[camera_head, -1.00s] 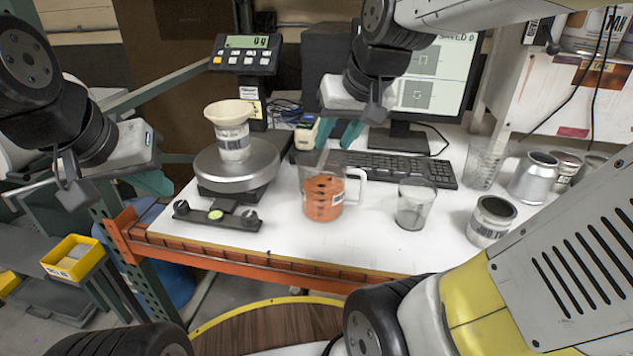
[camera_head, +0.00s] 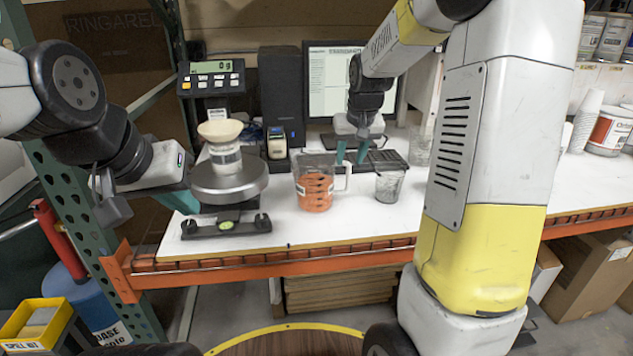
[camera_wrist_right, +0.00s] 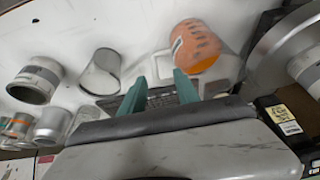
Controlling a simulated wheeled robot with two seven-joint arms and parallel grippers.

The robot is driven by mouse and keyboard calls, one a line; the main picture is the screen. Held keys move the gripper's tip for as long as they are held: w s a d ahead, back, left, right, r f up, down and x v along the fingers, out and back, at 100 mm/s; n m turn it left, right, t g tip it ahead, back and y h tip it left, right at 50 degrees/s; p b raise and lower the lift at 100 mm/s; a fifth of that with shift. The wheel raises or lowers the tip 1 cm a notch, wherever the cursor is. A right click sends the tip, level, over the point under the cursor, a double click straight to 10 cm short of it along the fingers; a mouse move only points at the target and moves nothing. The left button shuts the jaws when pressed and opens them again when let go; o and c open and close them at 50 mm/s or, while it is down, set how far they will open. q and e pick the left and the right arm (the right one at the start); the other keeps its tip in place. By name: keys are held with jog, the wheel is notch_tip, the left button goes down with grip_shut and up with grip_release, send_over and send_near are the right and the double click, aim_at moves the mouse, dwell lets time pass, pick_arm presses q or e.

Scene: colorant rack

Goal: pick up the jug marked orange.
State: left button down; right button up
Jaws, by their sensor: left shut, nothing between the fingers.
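The clear jug with orange contents (camera_head: 315,187) stands upright on the white bench, its handle (camera_head: 346,177) toward the right. A label shows on its side, but I cannot read it. In the right wrist view the jug (camera_wrist_right: 197,46) appears just beyond the fingertips. My right gripper (camera_head: 351,160) is open and empty, its teal fingers above and behind the handle in the picture; they also show in the right wrist view (camera_wrist_right: 160,88). I cannot tell whether they touch the handle. My left gripper (camera_head: 184,203) is shut and empty at the bench's left end, well left of the jug.
A scale (camera_head: 229,184) holding a can with a cream funnel stands left of the jug. A black bar with a green level (camera_head: 226,225) lies in front of it. The keyboard (camera_head: 385,161) and monitor are behind.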

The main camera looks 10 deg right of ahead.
aim_at(349, 176)
jog(key=x, duration=0.3)
jog(key=d+x, duration=0.1)
jog(key=x, duration=0.6)
jog(key=shift+w+d, duration=0.1)
jog(key=shift+d, duration=0.1)
grip_shut()
dwell(1.5)
